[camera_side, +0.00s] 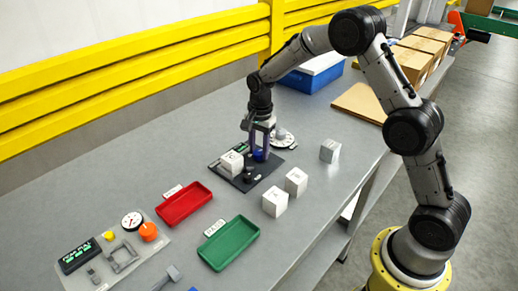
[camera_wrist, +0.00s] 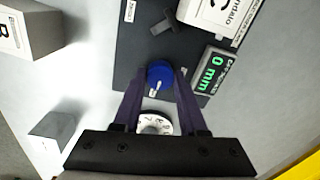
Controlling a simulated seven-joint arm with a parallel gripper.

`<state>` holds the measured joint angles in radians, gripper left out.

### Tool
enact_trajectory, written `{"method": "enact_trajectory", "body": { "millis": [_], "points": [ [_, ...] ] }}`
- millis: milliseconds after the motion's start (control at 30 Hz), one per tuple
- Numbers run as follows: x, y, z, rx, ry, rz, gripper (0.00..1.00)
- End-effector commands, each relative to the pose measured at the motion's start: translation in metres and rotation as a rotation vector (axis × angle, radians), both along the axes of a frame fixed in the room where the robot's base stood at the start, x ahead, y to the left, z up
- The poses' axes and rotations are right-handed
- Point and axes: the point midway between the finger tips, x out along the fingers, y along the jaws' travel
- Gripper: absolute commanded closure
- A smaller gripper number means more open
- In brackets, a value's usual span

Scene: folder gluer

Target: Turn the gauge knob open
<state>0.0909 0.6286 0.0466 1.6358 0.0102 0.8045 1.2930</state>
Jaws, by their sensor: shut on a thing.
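The gauge knob (camera_wrist: 160,73) is a round blue knob with a white pointer mark, on a dark base plate (camera_wrist: 128,60). In the side view the blue knob (camera_side: 261,156) shows at the plate's far end. My gripper (camera_wrist: 160,76) points down at it and is shut on it, one finger on each side. A small display (camera_wrist: 210,70) beside the knob reads 0 mm in green. A white numbered dial (camera_wrist: 154,125) lies partly hidden between my fingers in the wrist view. That dial (camera_side: 284,139) is behind my gripper in the side view.
A white block (camera_side: 231,162) sits on the plate near a dark lever-like part (camera_wrist: 172,20). Several loose pale blocks (camera_side: 296,181) stand to the right. Red (camera_side: 184,204) and green (camera_side: 229,243) trays and a control panel (camera_side: 115,255) are nearer the camera. A blue-white bin (camera_side: 313,76) stands behind.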

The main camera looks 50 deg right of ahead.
Motion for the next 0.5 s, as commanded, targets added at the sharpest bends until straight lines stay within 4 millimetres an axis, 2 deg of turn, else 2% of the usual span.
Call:
{"method": "enact_trajectory", "body": {
  "millis": [267, 500],
  "points": [
    [0.0002, -0.0004, 0.0008, 0.000, -0.001, 0.144, 1.00],
    [0.0003, -0.0006, 0.0010, 0.000, -0.001, 0.360, 1.00]
  ]
}}
